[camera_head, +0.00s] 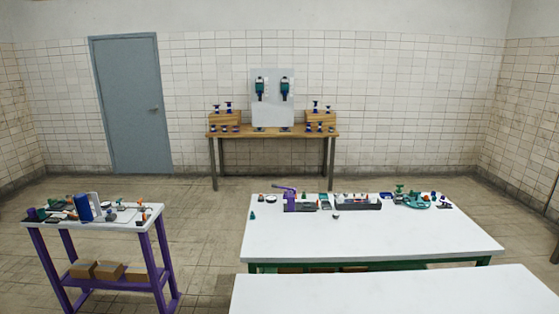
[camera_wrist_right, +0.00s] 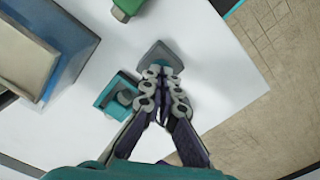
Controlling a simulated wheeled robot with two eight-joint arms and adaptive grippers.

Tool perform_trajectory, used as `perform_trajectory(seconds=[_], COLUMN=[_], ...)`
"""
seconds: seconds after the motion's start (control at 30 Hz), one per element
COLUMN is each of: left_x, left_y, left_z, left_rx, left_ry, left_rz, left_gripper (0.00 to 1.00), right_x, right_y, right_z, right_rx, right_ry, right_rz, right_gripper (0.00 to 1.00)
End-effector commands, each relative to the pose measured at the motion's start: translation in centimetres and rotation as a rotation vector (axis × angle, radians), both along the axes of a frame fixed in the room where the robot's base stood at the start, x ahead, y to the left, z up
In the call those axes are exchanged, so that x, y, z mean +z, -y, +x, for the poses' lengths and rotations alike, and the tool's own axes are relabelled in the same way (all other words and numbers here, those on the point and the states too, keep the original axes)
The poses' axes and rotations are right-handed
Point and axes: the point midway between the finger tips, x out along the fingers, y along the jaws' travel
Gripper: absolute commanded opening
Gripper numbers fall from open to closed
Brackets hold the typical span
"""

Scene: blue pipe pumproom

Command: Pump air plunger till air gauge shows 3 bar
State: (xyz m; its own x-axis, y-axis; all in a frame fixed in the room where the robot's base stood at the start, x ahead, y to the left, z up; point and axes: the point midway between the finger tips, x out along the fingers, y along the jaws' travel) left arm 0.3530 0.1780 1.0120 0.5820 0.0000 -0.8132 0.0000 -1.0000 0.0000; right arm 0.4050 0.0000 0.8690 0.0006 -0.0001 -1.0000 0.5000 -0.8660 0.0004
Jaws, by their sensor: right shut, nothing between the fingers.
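My right gripper (camera_wrist_right: 163,92) is in the right wrist view, with its dark fingers together and nothing visible between them. A teal block (camera_wrist_right: 114,98) with a grey part lies left of the fingers. I cannot make out which part is the air plunger or the air gauge. In the head view a purple lever device (camera_head: 291,200) stands on the white table (camera_head: 370,235), and a teal device (camera_head: 412,200) stands at its right. Neither gripper shows there.
A blue box (camera_wrist_right: 65,35) and a green piece (camera_wrist_right: 128,8) lie near the right gripper. A small purple-legged table (camera_head: 165,262) holds several parts at the left. A wooden bench (camera_head: 272,134) with a white panel stands at the back wall. Floor between is clear.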

Motion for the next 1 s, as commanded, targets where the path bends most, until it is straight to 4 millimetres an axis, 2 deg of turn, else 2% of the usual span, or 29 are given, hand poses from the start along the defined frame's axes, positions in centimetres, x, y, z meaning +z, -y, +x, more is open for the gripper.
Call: perform_trajectory(seconds=[0.17, 0.9, 1.0], left_x=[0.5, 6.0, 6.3], left_y=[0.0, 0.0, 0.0], left_z=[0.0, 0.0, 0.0], left_rx=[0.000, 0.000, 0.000], left_ry=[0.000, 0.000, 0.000], left_rz=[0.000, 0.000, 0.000], left_gripper=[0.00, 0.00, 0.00], right_x=[0.5, 7.6, 8.1], right_y=[0.0, 0.0, 0.0], right_z=[0.0, 0.0, 0.0], right_rx=[0.000, 0.000, 0.000], right_ry=[-0.001, 0.000, 0.000], right_rz=[0.000, 0.000, 0.000], right_gripper=[0.00, 0.00, 0.00])
